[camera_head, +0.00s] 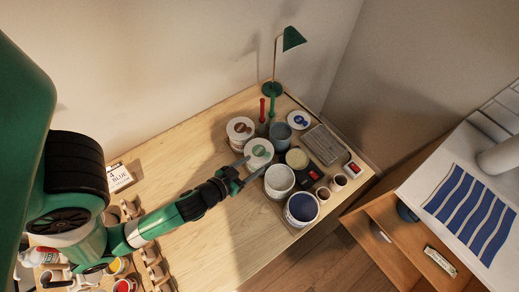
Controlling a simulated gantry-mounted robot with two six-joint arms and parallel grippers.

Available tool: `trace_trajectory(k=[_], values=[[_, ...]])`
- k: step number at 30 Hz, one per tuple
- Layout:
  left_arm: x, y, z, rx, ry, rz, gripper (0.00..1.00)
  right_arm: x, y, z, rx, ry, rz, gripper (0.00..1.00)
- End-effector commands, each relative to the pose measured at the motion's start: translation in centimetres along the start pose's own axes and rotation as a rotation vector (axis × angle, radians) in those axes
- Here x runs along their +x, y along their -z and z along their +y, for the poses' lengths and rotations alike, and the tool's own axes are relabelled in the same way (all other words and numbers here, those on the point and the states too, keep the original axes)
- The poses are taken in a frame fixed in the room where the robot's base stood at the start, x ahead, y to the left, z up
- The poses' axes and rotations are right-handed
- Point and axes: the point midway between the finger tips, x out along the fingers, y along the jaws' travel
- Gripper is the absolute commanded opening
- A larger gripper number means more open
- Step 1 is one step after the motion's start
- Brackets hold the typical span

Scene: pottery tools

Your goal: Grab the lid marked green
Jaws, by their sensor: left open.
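The lid with a green mark (259,148) is white and round and sits on a pot among several containers on the wooden table. My left gripper (241,172) reaches in from the left and is open, with its fingers at the near left side of that pot. From this view I cannot tell whether the fingers touch it. A lid with a red-brown mark (239,127) sits on a pot just behind and left. A lid with a blue mark (298,119) lies farther right. My right gripper is not in view.
A green lamp (292,40) stands at the back. Open pots, one white (280,177) and one dark blue inside (302,207), stand close in front. A grey tray (324,144) lies to the right. The table's middle (190,160) is clear.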

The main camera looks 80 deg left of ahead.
Motion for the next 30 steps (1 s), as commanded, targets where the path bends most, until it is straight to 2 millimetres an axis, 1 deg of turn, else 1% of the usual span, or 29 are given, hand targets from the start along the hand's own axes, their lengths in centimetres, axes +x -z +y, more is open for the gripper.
trace_trajectory(k=[1,3,11,15,18,21,26,27,29,30], values=[[0.9,0.4,-0.1,-0.004,0.005,0.003,0.62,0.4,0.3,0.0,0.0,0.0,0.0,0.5],[1.9,0.2,-0.1,-0.003,0.002,0.002,0.62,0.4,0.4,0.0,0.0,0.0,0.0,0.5],[3.2,0.1,-0.1,-0.001,0.0,0.002,0.62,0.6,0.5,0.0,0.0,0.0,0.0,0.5],[5.5,0.1,-0.4,-0.003,0.003,0.002,0.62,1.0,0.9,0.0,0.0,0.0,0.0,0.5],[7.1,-0.1,-0.4,-0.001,0.0,0.002,0.62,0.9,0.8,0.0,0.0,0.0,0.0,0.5],[7.8,-0.1,-0.4,0.0,0.0,0.002,0.62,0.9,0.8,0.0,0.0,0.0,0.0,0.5],[7.8,-0.2,-0.3,0.0,-0.001,0.002,0.62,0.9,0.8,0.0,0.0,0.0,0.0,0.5],[7.8,-0.2,-0.3,0.0,-0.001,0.002,0.6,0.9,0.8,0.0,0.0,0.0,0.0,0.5],[7.8,-0.2,-0.3,0.0,-0.001,0.002,0.49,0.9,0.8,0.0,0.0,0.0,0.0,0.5],[7.8,-0.2,-0.3,0.0,-0.001,0.002,0.42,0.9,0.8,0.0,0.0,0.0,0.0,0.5]])
